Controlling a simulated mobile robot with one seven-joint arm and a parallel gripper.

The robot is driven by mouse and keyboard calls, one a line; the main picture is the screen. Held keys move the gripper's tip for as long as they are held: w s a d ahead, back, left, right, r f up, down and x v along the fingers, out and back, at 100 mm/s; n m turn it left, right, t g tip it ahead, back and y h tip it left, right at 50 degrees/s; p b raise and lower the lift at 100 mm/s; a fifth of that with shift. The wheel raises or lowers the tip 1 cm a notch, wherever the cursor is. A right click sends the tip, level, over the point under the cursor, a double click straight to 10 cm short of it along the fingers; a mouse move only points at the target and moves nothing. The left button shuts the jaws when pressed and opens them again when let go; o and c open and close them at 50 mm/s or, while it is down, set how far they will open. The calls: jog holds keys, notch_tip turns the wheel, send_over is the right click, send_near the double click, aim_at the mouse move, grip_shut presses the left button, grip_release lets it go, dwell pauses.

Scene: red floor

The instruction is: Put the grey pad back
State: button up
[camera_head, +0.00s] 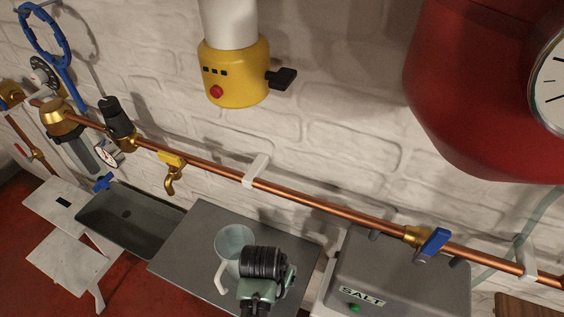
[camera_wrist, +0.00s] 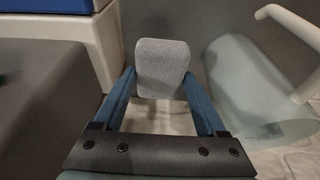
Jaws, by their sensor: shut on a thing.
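The grey pad (camera_wrist: 162,67) is a small, rounded, speckled block between the blue fingers of my gripper (camera_wrist: 160,82) in the wrist view. The fingers are shut on its left and right sides. Its broad face is toward the wrist camera. In the head view my wrist is low in the middle, over the grey worktop (camera_head: 185,255) and in front of a clear jug. It hides the fingers and the pad there. I cannot tell whether the pad touches anything beneath it.
The clear jug (camera_head: 234,243) stands close beside my wrist; in the wrist view the jug (camera_wrist: 255,90) is just right of the pad. A grey salt box (camera_head: 410,270) is at right, a grey sink (camera_head: 127,222) at left. A copper pipe (camera_head: 320,202) crosses the wall behind.

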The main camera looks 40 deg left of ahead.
jog(key=shift+f+b, duration=0.3)
jog(key=shift+f, duration=2.6)
jog(key=o, duration=1.1)
jog(key=shift+o, duration=0.2)
jog(key=p+v, duration=0.2)
jog(key=v, duration=1)
jog(key=shift+s, duration=0.1)
